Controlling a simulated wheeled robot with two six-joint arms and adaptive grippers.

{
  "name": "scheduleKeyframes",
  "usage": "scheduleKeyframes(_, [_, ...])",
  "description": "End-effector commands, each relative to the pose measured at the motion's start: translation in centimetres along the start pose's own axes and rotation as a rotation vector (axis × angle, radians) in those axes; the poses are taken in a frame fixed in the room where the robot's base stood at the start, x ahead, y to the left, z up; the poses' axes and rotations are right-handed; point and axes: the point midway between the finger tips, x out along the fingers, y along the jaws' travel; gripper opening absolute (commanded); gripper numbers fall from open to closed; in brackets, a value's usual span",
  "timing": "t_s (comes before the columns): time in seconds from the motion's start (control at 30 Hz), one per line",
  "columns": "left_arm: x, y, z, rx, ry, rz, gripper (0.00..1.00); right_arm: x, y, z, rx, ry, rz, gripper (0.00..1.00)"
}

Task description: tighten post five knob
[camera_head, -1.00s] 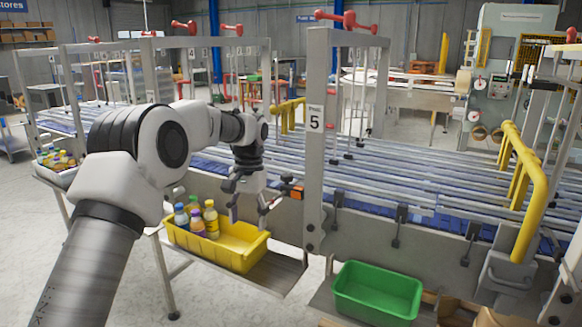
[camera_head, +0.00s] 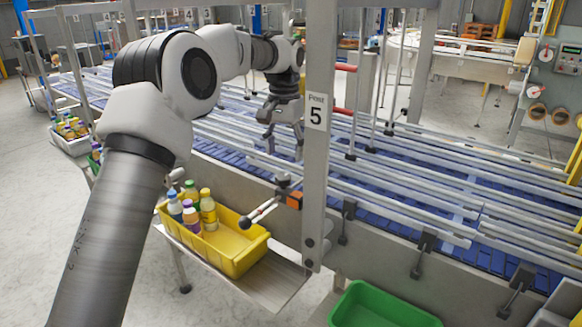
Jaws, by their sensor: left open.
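Post five (camera_head: 316,190) is the grey upright with a "Post 5" label, right of centre. My left gripper (camera_head: 282,148) points down just left of the post, above the clamp. Its fingers are spread, with nothing seen between them. It looks apart from the knob. My right gripper is out of view.
A yellow bin (camera_head: 232,266) with several bottles sits on a shelf below the clamp. A green bin (camera_head: 385,312) stands lower right. Guide rails and the blue conveyor (camera_head: 500,258) run behind the post. Red handles (camera_head: 345,68) show beside the post.

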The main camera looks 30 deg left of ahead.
Motion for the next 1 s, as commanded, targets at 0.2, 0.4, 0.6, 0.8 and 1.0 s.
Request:
scheduleKeyframes(0.2, [4.0,0.0,0.1,0.0,-0.004,0.001,0.65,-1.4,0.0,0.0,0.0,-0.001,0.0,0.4])
scheduleKeyframes(0.4, [6.3,0.0,0.1,0.0,-0.001,-0.001,0.65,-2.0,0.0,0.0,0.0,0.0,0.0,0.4])
scheduleKeyframes(0.6, [6.5,0.0,0.1,0.0,0.0,-0.001,0.65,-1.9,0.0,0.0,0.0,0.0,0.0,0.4])
scheduleKeyframes(0.8, [6.5,0.0,0.1,0.0,0.0,-0.001,0.05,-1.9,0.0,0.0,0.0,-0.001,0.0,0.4])
scheduleKeyframes(1.0, [6.6,0.0,0.1,0.002,-0.001,-0.001,0.05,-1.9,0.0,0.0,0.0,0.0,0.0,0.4])
